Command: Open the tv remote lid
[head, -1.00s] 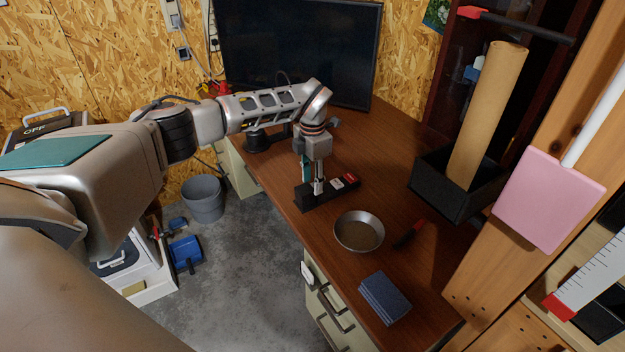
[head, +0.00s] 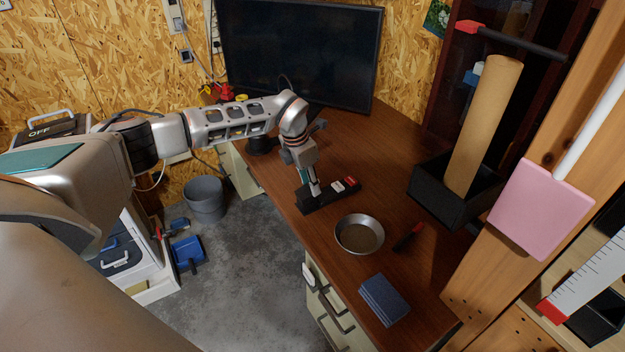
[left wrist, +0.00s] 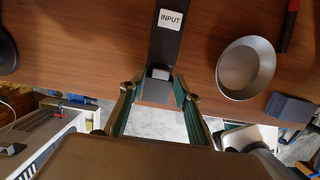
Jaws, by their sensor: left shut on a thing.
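The tv remote (head: 338,190) is a long dark bar lying on the brown desk near its left edge, with a white and a red button or label toward its far right end. In the left wrist view the remote (left wrist: 165,42) shows a white INPUT label. My left gripper (head: 315,192) is tilted over the remote's near left end. In the left wrist view its fingers (left wrist: 157,80) are shut on a small grey block at that end, which looks like the lid (left wrist: 158,74). The fingers and wrist hide part of this end. My right gripper is not in view.
A round metal bowl (head: 359,235), a red-and-black tool (head: 409,236) and a blue block (head: 384,299) are on the desk right of the remote. A large monitor (head: 300,50) stands behind. A black box (head: 437,195) holds a brown roll. Free desk lies beyond the remote.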

